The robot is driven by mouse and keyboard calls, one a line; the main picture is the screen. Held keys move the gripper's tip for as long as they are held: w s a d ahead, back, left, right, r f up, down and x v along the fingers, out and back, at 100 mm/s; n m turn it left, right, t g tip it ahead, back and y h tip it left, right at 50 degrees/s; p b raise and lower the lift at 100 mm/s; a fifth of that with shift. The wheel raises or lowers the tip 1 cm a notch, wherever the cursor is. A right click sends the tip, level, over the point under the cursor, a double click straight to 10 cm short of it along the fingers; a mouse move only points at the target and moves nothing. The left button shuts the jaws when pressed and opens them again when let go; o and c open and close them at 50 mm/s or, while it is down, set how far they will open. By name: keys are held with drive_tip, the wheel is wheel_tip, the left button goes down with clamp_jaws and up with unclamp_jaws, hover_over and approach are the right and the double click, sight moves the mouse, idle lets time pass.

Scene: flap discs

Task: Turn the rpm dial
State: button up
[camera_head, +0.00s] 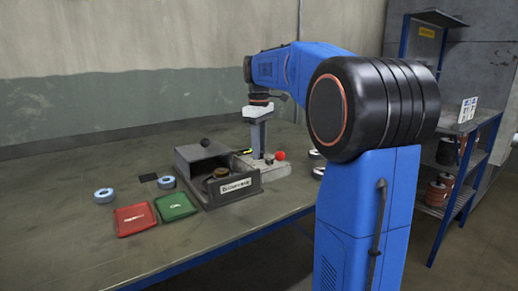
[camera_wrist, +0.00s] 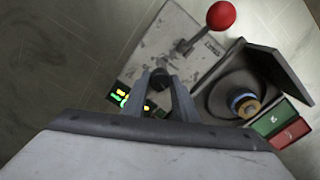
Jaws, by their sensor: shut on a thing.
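The rpm dial (camera_wrist: 159,73) is a small dark round knob on the worn pale machine plate (camera_wrist: 150,48). My gripper (camera_wrist: 163,84) points down at the plate with its two grey fingers closed around the dial, one on each side. The fingers hide part of it. In the head view my gripper (camera_head: 257,155) stands upright over the machine's back part, and the dial cannot be made out there. A small lit display (camera_wrist: 122,97) with green and yellow marks lies left of the fingers; its figures are too blurred to read.
A lever with a red ball (camera_wrist: 221,15) stands near the dial. The grey machine box (camera_head: 238,187) has a raised lid (camera_head: 190,154) and a round chamber. Red (camera_head: 136,219) and green (camera_head: 175,206) trays and blue-white rings (camera_head: 103,195) lie left. A shelf (camera_head: 455,180) stands right.

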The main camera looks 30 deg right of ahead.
drive_tip(key=m, duration=0.4)
drive_tip(key=shift+m, duration=0.3)
drive_tip(key=m, duration=0.5)
drive_tip(key=shift+m, duration=0.3)
drive_tip(key=m, duration=0.5)
drive_tip(key=shift+m, duration=2.7)
drive_tip(key=o, duration=1.1)
